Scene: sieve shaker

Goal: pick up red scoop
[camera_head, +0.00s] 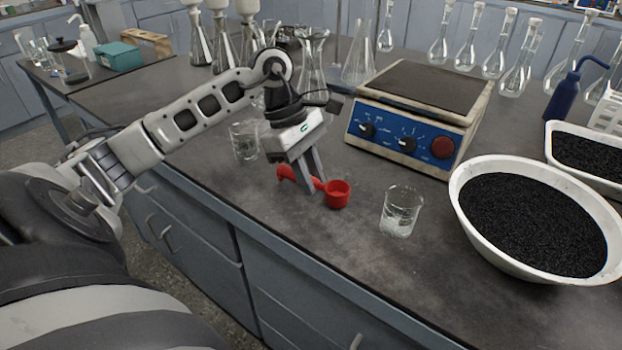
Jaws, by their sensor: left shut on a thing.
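The red scoop (338,194) is at the middle of the dark bench top, with its round cup to the right and its handle running left. My left gripper (309,187) points down over the scoop and is shut on its handle, between the handle's end and the cup. The fingers hide part of the handle. The scoop is at or very close to the bench surface; I cannot tell whether it touches. My right gripper is not in view.
A glass beaker (401,210) stands right of the scoop, and another beaker (244,141) stands left behind my gripper. A shaker with a blue panel (416,118) stands behind. A white bowl (470,211) of black grains is at the right. The bench's front edge is close.

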